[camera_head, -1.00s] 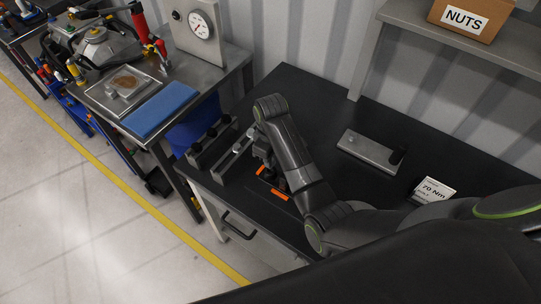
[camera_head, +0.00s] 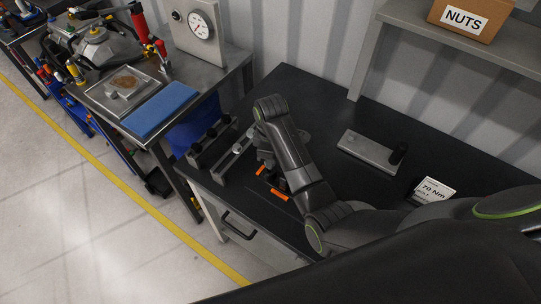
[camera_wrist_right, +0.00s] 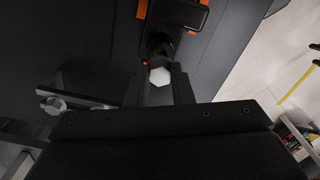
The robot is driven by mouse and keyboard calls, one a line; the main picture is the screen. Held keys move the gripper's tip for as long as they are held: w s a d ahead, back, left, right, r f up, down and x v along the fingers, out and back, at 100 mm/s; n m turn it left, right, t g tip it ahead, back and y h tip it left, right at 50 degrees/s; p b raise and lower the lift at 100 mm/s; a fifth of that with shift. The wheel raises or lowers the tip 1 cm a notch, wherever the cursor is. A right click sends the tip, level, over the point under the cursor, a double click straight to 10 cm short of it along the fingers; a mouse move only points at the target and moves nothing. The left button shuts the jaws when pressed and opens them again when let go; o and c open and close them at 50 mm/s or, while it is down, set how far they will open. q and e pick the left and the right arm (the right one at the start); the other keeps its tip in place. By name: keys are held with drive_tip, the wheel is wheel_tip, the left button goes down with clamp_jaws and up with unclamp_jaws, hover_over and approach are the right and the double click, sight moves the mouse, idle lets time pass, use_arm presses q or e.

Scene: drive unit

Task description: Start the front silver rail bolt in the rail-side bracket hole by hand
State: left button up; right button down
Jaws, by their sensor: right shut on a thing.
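My right gripper (camera_wrist_right: 160,88) is shut on a silver hex-head bolt (camera_wrist_right: 160,76), seen from above between the fingertips in the right wrist view. The bolt's shank is hidden, so I cannot tell whether it is in a hole. Just beyond the bolt is a dark part (camera_wrist_right: 188,14) with orange edges. In the head view the right gripper (camera_head: 268,160) is mostly hidden by my arm, low over the bench beside orange strips (camera_head: 280,195). A silver bar (camera_head: 232,156) with a bolt lies to its left; a bar with a bolt head (camera_wrist_right: 55,104) shows in the wrist view. My left gripper is out of view.
A black rack (camera_head: 209,146) stands at the bench's left end. A grey plate with a black knob (camera_head: 368,152) and a 70 Nm card (camera_head: 432,190) lie to the right. A NUTS box (camera_head: 464,18) sits on the shelf. The bench between is clear.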

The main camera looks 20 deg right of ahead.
drive_tip(key=shift+f, duration=0.55)
idle(0.4)
drive_tip(key=shift+f, duration=0.25)
drive_tip(key=shift+f, duration=0.1)
drive_tip(key=shift+f, duration=0.25)
drive_tip(key=shift+f, duration=0.1)
idle(0.7)
